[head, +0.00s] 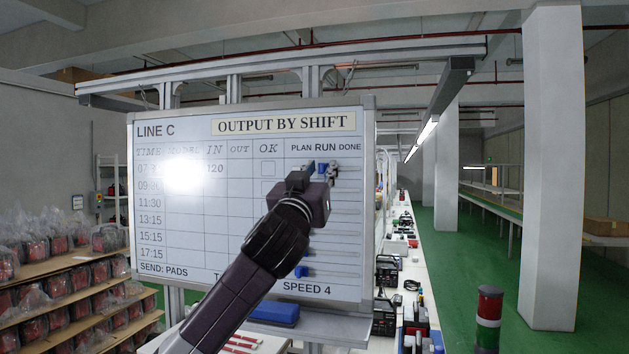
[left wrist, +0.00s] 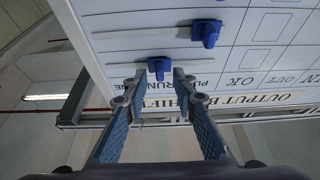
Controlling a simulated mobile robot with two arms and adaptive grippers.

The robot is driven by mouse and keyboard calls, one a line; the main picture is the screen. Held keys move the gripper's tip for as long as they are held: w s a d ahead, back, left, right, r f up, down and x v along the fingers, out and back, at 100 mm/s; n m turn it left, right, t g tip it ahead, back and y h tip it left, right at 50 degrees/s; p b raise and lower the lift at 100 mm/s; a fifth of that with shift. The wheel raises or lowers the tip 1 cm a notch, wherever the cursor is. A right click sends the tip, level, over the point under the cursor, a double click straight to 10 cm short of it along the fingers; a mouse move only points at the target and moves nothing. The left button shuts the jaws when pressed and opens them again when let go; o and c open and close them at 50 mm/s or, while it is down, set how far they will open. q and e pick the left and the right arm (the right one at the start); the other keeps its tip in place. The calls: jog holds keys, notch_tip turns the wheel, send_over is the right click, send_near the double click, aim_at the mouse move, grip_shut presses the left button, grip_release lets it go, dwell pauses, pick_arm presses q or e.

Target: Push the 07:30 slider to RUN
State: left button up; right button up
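The board (head: 215,220) faces me with PLAN, RUN and DONE along the top of its slider tracks. My left gripper (head: 320,174) is in front of the top row, just below the word RUN, and hides part of the tracks. In the left wrist view the board is upside down. There the blue 07:30 slider (left wrist: 160,66) lies between the spread fingertips of my left gripper (left wrist: 158,84), with a gap to each finger. It stands about in line with RUN. The 09:00 row's blue slider (left wrist: 207,33) is nearer PLAN. My right gripper is not in view.
A blue slider (head: 302,272) sits low on the board near the PLAN side. A blue block (head: 274,311) lies on the ledge below. Shelves with bagged goods (head: 65,260) stand left, a long bench (head: 425,265) right. A signal tower (head: 488,315) is in the foreground.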

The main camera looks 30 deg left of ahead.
pick_arm(q)
jog(key=v, duration=1.1)
jog(key=shift+s, duration=0.25)
